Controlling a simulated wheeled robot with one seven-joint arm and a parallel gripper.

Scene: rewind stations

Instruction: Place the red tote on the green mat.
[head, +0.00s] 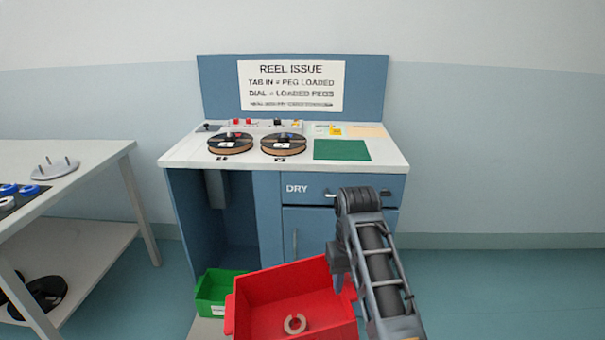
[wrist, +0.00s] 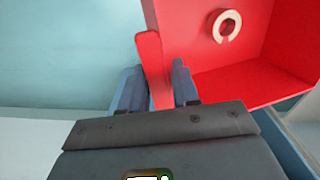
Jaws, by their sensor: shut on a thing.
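The red tote (head: 290,283) is at the bottom middle of the head view, in front of the blue cabinet and lower than its top. A pale open ring (head: 294,324) lies inside it. In the wrist view my gripper (wrist: 155,85) is shut on a red tab at the side of the red tote (wrist: 217,72), one finger on each side. The ring (wrist: 227,26) shows there too. The green mat (head: 342,150) lies flat and bare on the right part of the white worktop. My fingertips are hidden in the head view.
Two reels (head: 230,143) stand on the worktop left of the mat, with small red knobs behind them. A green bin (head: 218,291) sits low beside the tote. A table (head: 90,160) with blue rolls stands at the left. The floor at right is clear.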

